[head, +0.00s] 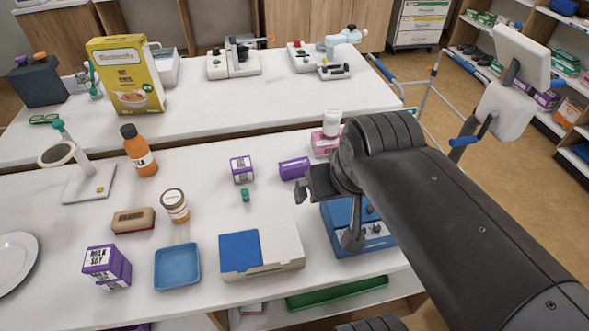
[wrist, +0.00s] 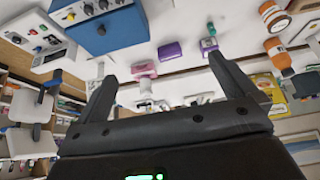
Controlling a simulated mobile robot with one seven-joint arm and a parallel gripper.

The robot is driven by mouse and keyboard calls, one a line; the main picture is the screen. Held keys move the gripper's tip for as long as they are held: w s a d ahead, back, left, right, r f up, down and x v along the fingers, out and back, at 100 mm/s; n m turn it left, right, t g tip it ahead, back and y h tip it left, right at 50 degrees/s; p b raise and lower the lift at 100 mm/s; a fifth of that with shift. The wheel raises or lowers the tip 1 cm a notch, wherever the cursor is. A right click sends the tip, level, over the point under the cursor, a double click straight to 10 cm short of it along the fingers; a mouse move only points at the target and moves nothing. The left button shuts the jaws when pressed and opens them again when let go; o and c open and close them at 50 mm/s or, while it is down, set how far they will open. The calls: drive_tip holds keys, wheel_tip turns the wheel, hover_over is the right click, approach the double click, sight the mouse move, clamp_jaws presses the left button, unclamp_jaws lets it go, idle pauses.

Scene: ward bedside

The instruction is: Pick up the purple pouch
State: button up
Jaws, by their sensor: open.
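The purple pouch (head: 293,168) lies on the white table in the head view, just beyond and left of my gripper. It looks like a small, soft-edged purple block. In the wrist view the purple pouch (wrist: 170,52) shows between the finger directions, upside down and some distance off. My gripper (head: 324,213) is open and empty above the table, near the blue device. In the wrist view both fingers of my gripper (wrist: 165,72) stand wide apart with nothing between them. My arm covers part of the table's right side.
A pink box (head: 325,145) with a white bottle (head: 332,122) on it stands behind the pouch. A purple-and-white carton (head: 242,169) and a small green-capped vial (head: 245,195) are to its left. A blue device (head: 352,228) is below my gripper. Bare tabletop lies around the vial.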

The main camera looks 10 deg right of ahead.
drive_tip(key=w+g, duration=0.2)
drive_tip(key=w, duration=0.7)
drive_tip(key=n+g, duration=0.1)
drive_tip(key=g, duration=0.3)
hover_over(295, 163)
drive_tip(key=s, duration=0.1)
wheel_tip(295, 163, down, 15)
drive_tip(key=shift+f, duration=0.15)
wheel_tip(295, 163, down, 6)
drive_tip(key=shift+w+r, duration=0.1)
drive_tip(key=shift+r, duration=0.15)
drive_tip(key=f, duration=0.5)
drive_tip(key=shift+w+f, duration=0.3)
drive_tip(key=shift+w, duration=0.05)
drive_tip(key=c, duration=0.7)
